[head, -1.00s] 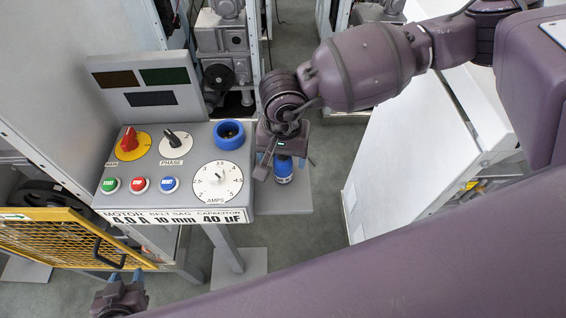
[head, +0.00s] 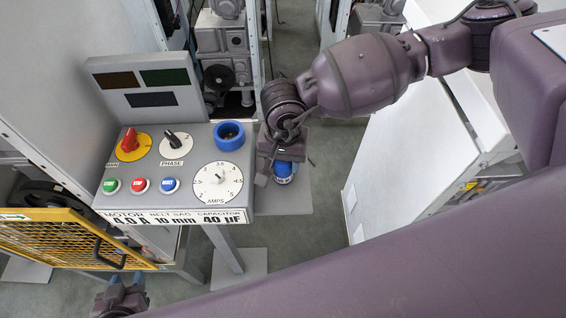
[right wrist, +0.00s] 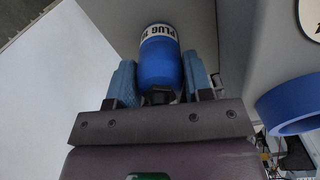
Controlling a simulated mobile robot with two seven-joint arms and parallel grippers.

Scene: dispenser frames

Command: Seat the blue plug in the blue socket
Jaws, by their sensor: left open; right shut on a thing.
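The blue plug (head: 284,173) is held in my right gripper (head: 279,166), just right of the console's right edge. In the right wrist view the plug (right wrist: 160,62) sits between the two blue fingers of the right gripper (right wrist: 161,82), its white label facing the camera. The blue socket (head: 230,134) is a ring on the console's top right corner, up and left of the plug and apart from it. The socket also shows in the right wrist view (right wrist: 290,104) at the right edge. My left gripper (head: 124,284) is open and empty at the bottom left, below the console.
The grey console (head: 203,160) carries a red knob (head: 129,145), a black phase knob (head: 174,139), an amps dial (head: 218,181) and several buttons. A yellow mesh guard (head: 65,237) stands lower left. A white cabinet (head: 410,155) stands to the right, with open floor between.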

